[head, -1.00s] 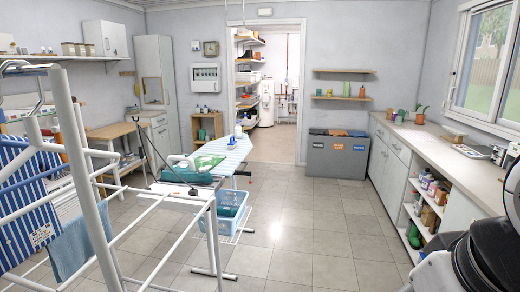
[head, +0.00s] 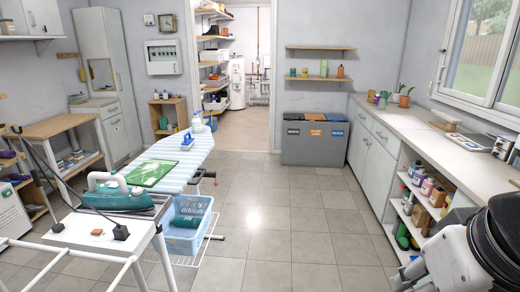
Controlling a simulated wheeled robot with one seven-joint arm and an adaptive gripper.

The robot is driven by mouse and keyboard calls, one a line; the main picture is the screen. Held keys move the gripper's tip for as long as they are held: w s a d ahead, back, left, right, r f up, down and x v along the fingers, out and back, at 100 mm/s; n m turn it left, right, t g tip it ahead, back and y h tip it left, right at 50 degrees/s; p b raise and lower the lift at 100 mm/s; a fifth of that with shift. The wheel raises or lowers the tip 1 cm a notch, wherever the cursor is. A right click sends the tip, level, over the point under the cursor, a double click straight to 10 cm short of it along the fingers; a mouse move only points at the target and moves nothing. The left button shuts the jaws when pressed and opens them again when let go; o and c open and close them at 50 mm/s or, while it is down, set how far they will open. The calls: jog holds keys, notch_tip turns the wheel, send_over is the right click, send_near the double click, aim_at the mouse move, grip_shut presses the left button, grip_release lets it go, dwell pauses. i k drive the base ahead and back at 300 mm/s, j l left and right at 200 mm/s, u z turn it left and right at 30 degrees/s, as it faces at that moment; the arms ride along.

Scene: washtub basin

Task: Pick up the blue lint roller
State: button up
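A small blue and white item (head: 187,141) lies on the far part of the striped ironing board (head: 200,157). It may be the blue lint roller, but it is too small to be sure. A white and blue bottle (head: 197,123) stands just behind it. My arm shows at the lower right, in black and white links. My gripper's fingers are not in view.
A teal iron (head: 118,194) and a green cloth (head: 151,173) are on the near part of the board. A blue basket (head: 185,235) is below. A white rack (head: 140,255) stands at lower left. The tiled floor (head: 285,215) between board and right counter (head: 410,128) is clear.

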aim_at(187, 143)
jog(key=i, duration=1.85)
jog(key=i+u, duration=0.5)
jog(key=i+l+u, duration=0.3)
jog(key=i+u, duration=0.8)
jog(key=u, duration=0.15)
